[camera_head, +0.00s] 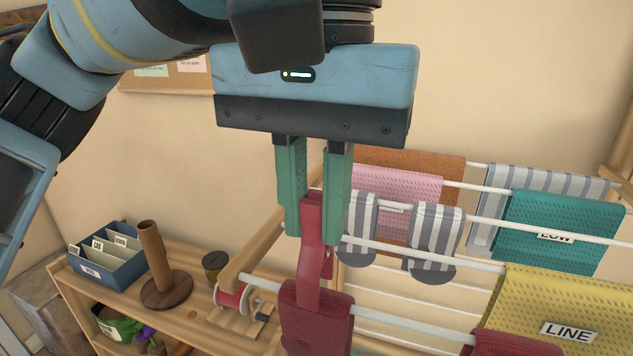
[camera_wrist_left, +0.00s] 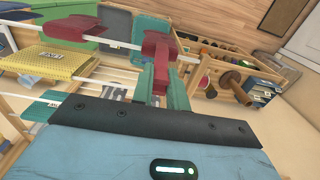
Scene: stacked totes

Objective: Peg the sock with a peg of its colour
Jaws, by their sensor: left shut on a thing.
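A dark red sock (camera_head: 316,322) hangs over the front rail of the drying rack. A red peg (camera_head: 311,255) stands upright just above it, its lower end at the sock's top. I cannot tell whether the peg grips the cloth. My left gripper (camera_head: 314,222), with green fingers, is shut on the peg's upper part. In the left wrist view the peg (camera_wrist_left: 157,48) is between the fingers, with the red sock (camera_wrist_left: 151,18) beyond it. My right gripper is not in view.
Another dark red cloth (camera_head: 512,344) and a yellow towel labelled LINE (camera_head: 565,300) hang to the right. Grey striped socks (camera_head: 436,238) and a teal towel (camera_head: 556,228) hang behind. A shelf (camera_head: 192,325) at left holds a blue divided box (camera_head: 104,264) and a wooden post (camera_head: 155,258).

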